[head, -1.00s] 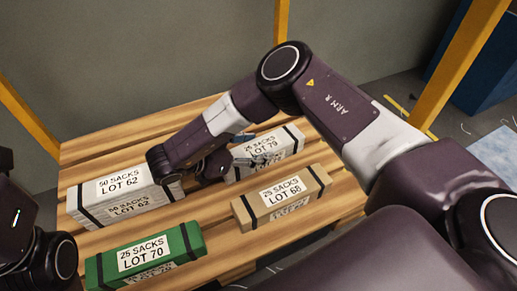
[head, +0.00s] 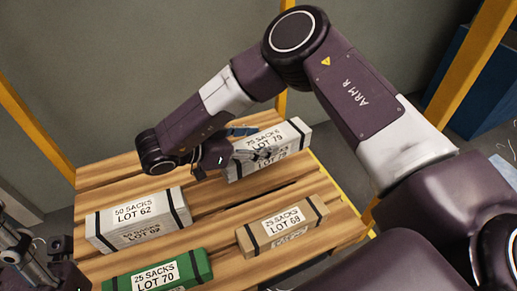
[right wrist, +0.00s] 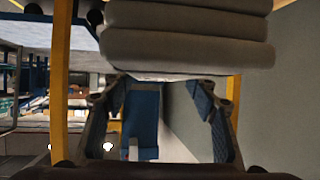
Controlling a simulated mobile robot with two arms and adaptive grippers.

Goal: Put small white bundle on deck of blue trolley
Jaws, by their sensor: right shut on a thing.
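The small white bundle (head: 289,141), labelled 25 SACKS LOT 79 with black straps, is held by my right gripper (head: 250,146) above the slatted wooden surface. It is slightly tilted. Its stacked white layers fill the top of the right wrist view (right wrist: 187,38), beyond the two fingers. My right gripper is shut on it. Part of my left gripper (head: 38,258) shows at the lower left edge of the head view; its jaw state is unclear. I cannot identify the blue trolley's deck in these frames.
On the wooden slats (head: 120,175) lie a larger white bundle LOT 62 (head: 138,222), a green bundle LOT 70 (head: 160,275) and a tan bundle LOT 68 (head: 283,226). Yellow posts (head: 35,130) stand around. A blue block-like object (head: 480,85) stands at the right.

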